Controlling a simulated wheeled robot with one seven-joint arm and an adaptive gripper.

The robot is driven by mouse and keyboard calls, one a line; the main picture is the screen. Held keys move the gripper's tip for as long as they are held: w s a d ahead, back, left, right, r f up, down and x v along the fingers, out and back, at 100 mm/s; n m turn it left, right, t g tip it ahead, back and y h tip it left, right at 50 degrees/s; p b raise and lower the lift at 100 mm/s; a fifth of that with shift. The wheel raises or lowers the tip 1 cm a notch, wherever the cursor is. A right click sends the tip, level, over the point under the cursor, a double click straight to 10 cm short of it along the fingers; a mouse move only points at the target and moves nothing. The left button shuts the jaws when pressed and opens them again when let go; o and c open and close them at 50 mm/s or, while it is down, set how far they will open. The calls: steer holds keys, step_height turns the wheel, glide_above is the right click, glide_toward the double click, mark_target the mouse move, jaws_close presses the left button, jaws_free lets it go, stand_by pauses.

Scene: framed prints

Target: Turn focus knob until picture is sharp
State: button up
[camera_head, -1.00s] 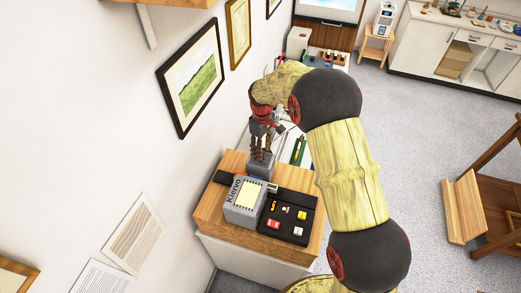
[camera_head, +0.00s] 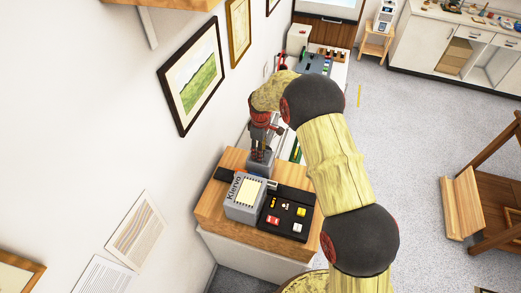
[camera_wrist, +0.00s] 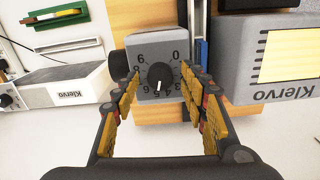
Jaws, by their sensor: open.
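A black round knob (camera_wrist: 160,76) with a white pointer sits on a grey dial box (camera_wrist: 144,52), ringed by numbers. The pointer faces down in the wrist view, near 4 and 5. My gripper (camera_wrist: 160,72) is open, with one finger on each side of the knob; I cannot tell whether either touches it. In the head view my gripper (camera_head: 261,148) is over the dial box at the back of the wooden-topped stand, and the knob is hidden. A dark-framed screen (camera_head: 328,8) is cut off at the top, so its sharpness cannot be judged.
A grey Klervo box (camera_head: 238,208) with a pale panel stands close to the dial box. Beside it is a black tray (camera_head: 285,232) with small coloured parts. Framed prints (camera_head: 194,76) hang on the left wall. Open floor (camera_head: 420,140) lies to the right.

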steer(key=shift+f, duration=0.1)
steer(key=shift+c, duration=0.9)
jaws_close()
steer(key=shift+m+b, duration=0.3)
steer(key=shift+b, duration=0.1)
steer(key=m+b, duration=0.3)
steer(key=shift+f+m, duration=0.1)
steer(key=shift+m, duration=0.3)
steer(key=m+b, duration=0.2)
steer(key=m, duration=0.3)
steer(key=shift+m, duration=0.3)
steer(key=shift+o, duration=0.6)
jaws_free()
